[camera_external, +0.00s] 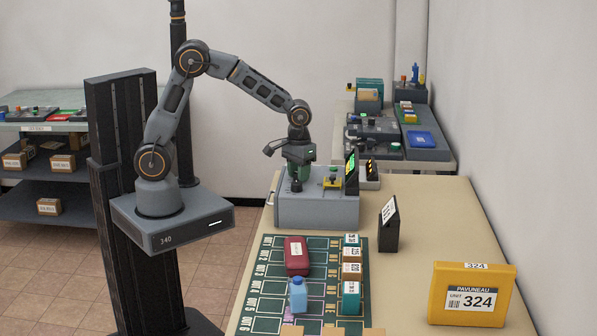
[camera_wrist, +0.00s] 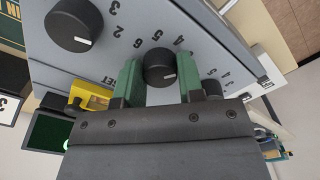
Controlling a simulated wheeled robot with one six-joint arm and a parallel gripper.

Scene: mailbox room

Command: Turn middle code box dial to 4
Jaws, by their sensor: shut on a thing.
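The grey code box (camera_external: 320,211) stands on the beige table, and its numbered dial face fills much of the wrist view. The black middle dial (camera_wrist: 160,66) sits between the two green fingers of my gripper (camera_wrist: 161,82), which is shut on it. A larger-looking black dial (camera_wrist: 74,25) is to the left, and another dial (camera_wrist: 212,87) is to the right, partly behind a finger. In the external view my gripper (camera_external: 298,172) points down at the box and hides the dials.
A yellow part (camera_wrist: 90,96) and a dark upright display (camera_external: 351,172) with green light are beside the dials. A green grid mat (camera_external: 265,318) with a red case (camera_external: 296,256) and blue bottle (camera_external: 298,295) lies in front. A black stand (camera_external: 388,225) and yellow 324 box (camera_external: 470,294) are right.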

